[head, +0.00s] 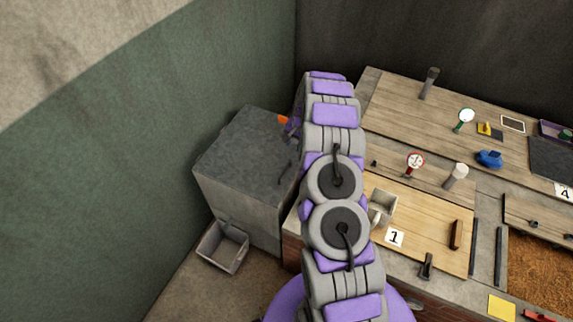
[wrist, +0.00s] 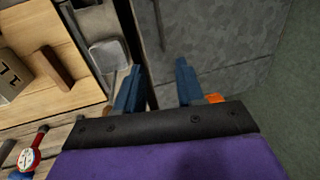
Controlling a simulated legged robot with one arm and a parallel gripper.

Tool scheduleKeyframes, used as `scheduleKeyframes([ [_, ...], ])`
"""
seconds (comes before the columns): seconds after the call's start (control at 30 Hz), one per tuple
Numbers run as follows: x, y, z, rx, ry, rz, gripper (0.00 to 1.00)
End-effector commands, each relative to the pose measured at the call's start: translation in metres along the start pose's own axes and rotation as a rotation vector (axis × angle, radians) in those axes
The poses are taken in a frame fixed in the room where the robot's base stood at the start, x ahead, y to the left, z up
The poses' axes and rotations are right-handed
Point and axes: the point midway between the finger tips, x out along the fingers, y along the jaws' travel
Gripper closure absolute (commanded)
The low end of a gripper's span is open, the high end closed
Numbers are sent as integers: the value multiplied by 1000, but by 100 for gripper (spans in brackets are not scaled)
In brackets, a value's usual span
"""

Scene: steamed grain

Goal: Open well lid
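The grey stone-like block (head: 245,160) stands in the corner at left in the head view. Its flat dark top looks closed and is probably the well lid. A thin dark bar, perhaps a handle, lies near its right edge (head: 284,165); a dark bar also shows in the wrist view (wrist: 158,25). My gripper (wrist: 157,88) has two blue fingers set apart with nothing between them. It is over the right edge of the block, near the dark gap beside the wooden bench. In the head view my arm hides most of the gripper and that edge.
A bench (head: 470,110) with tools and small items fills the right. A beige mug (head: 383,206) sits beside my arm. An orange piece (head: 283,119) shows near the gripper. A grey bin (head: 222,247) stands on the floor. Green walls close off the left.

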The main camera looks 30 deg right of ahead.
Motion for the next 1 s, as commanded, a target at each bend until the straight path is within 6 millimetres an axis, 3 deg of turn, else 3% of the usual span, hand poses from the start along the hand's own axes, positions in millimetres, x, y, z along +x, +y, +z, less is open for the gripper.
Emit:
scheduleKeyframes([
  [0.7, 112, 0, 1, -2, -1, 1, 62],
  [1.0, 152, 0, 0, -1, 1, 0, 62],
])
